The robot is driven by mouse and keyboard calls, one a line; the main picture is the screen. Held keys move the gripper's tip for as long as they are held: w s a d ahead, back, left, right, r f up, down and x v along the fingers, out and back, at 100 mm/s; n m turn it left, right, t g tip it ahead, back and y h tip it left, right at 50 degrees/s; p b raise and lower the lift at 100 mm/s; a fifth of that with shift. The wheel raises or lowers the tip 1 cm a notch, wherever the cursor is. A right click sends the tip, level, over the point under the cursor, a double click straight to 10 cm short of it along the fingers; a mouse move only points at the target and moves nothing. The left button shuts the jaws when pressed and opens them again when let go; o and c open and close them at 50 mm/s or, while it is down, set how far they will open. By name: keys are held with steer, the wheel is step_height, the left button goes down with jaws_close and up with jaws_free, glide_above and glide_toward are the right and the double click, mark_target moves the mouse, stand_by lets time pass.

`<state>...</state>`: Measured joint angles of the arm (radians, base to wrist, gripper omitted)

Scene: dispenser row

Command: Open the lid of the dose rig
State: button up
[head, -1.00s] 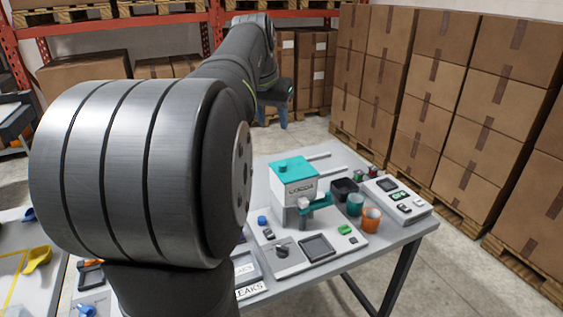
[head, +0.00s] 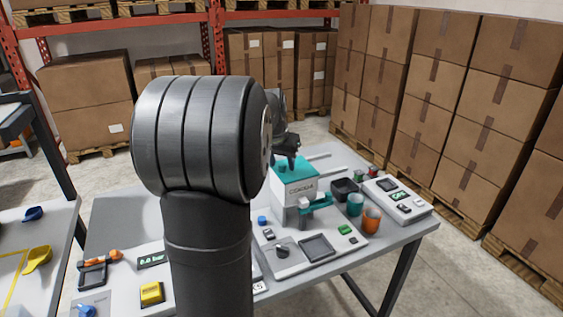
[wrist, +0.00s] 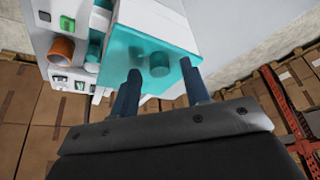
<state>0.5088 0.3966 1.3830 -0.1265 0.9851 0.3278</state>
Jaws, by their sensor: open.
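The dose rig (head: 302,190) is a white box-shaped machine with a teal lid (head: 308,173) on top, standing on the table. The lid looks shut. In the wrist view the teal lid (wrist: 140,50) faces me, with a round teal knob (wrist: 160,65) on it. My gripper (wrist: 165,82) is open, its two dark blue fingers on either side of the knob in the picture. I cannot tell whether they touch the lid. In the head view my gripper (head: 286,158) is just above the lid, partly hidden by my arm.
A teal cup (head: 355,205), an orange cup (head: 371,220) and a dark bin (head: 345,188) stand right of the rig. A white scale-like device (head: 398,198) sits at the table's right end. A yellow block (head: 151,293) is at front left. Stacked cartons (head: 450,110) stand behind.

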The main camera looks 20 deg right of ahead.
steer(key=shift+w+f, duration=0.1)
steer(key=shift+f, duration=0.05)
steer(key=shift+c, duration=0.4)
jaws_close()
steer(key=d, duration=1)
steer(key=shift+o, duration=0.4)
jaws_free()
